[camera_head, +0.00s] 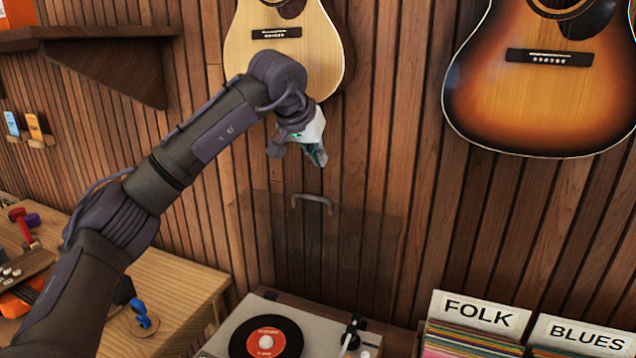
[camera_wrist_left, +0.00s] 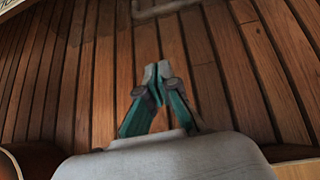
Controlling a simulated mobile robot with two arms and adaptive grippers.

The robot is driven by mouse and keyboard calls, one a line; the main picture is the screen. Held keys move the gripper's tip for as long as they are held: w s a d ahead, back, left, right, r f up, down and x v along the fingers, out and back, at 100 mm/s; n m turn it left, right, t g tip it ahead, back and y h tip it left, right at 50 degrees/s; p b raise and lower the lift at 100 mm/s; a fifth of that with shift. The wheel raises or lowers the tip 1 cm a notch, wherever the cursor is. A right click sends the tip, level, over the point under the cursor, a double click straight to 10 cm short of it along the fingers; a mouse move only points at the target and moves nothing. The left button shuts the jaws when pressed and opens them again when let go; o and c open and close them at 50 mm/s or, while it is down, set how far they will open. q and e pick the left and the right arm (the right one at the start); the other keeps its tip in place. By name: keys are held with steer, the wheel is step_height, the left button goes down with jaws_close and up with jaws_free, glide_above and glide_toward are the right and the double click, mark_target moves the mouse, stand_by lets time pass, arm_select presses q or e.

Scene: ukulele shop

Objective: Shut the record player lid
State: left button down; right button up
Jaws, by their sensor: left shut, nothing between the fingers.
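The record player (camera_head: 316,332) sits at the bottom middle of the head view, with a black record (camera_head: 285,327) with a red label on it. Its clear, smoky lid (camera_head: 350,248) stands raised at the back, against the wood wall. A grey handle (camera_head: 312,199) is at the lid's top edge; it also shows at the top of the left wrist view (camera_wrist_left: 166,9). My left gripper (camera_head: 319,160) is just above the handle, pointing down, apart from it in the picture. Its fingers (camera_wrist_left: 157,70) are shut and empty. My right gripper is out of view.
Record bins labelled FOLK (camera_head: 478,315) and BLUES (camera_head: 584,337) stand right of the player. A wooden workbench (camera_head: 180,290) is at left, with a blue clamp-like item (camera_head: 143,314). Guitars (camera_head: 545,75) hang on the wall above.

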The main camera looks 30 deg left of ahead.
arm_select(q)
steer(key=a+r, duration=0.1)
steer(key=a, duration=0.1)
steer(key=p, duration=0.3)
glide_above(314, 209)
steer(key=w, duration=0.4)
steer(key=shift+y, duration=0.4)
steer(key=f, duration=0.7)
steer(key=shift+s+a+f, duration=0.1)
steer(key=shift+s, duration=0.15)
steer(key=shift+s+f, duration=0.2)
steer(key=shift+f, duration=0.15)
steer(key=shift+s+f+p, duration=0.2)
steer(key=shift+s+p, duration=0.15)
steer(key=shift+s, duration=0.45)
steer(key=shift+s+f+p, duration=0.2)
steer(key=shift+s+p, duration=0.15)
steer(key=shift+s, duration=0.5)
steer(key=shift+f, duration=0.15)
